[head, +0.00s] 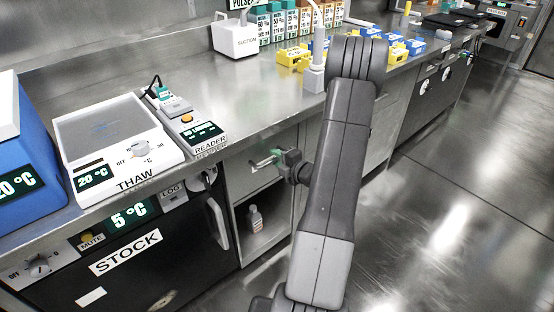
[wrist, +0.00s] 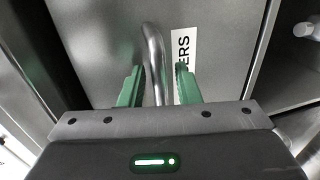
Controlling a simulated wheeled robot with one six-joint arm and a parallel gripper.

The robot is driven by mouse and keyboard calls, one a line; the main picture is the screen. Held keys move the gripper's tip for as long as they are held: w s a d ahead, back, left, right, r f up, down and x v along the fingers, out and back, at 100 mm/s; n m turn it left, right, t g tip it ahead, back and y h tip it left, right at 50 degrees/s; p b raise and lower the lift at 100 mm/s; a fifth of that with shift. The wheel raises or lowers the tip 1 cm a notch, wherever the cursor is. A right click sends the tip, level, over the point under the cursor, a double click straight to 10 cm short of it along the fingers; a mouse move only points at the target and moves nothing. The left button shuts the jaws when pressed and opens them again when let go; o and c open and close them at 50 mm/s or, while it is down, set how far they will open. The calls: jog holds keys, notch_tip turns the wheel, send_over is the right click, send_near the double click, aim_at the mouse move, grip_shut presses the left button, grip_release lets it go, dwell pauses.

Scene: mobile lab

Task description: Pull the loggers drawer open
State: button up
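The loggers drawer has a grey metal front, seen close in the wrist view (wrist: 100,40), with a white label (wrist: 184,48) of which only "ERS" shows. Its bent metal bar handle (wrist: 153,58) stands between the green fingers of my gripper (wrist: 160,82). The fingers are apart, with a visible gap between the handle and the right finger. In the head view my gripper (head: 266,160) is at the drawer front (head: 240,184), under the counter edge. The drawer front looks flush with the cabinet there, partly hidden by my gripper and arm.
An open shelf with a bottle (head: 254,219) is below the drawer. The STOCK unit (head: 180,262) with its bar handle (head: 217,223) is to the left. The counter above holds the THAW plate (head: 120,140) and the reader (head: 203,131). The floor (head: 440,215) at right is clear.

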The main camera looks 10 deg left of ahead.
grip_shut()
jog(key=f+p+v, duration=0.3)
jog(key=v, duration=1.1)
jog(key=d+f+p+v, duration=0.1)
jog(key=f+p+v, duration=0.2)
jog(key=v, duration=1.2)
jog(key=shift+s+d+p, duration=0.3)
jog(key=shift+s+p, duration=0.25)
jog(key=shift+s, duration=0.05)
grip_release()
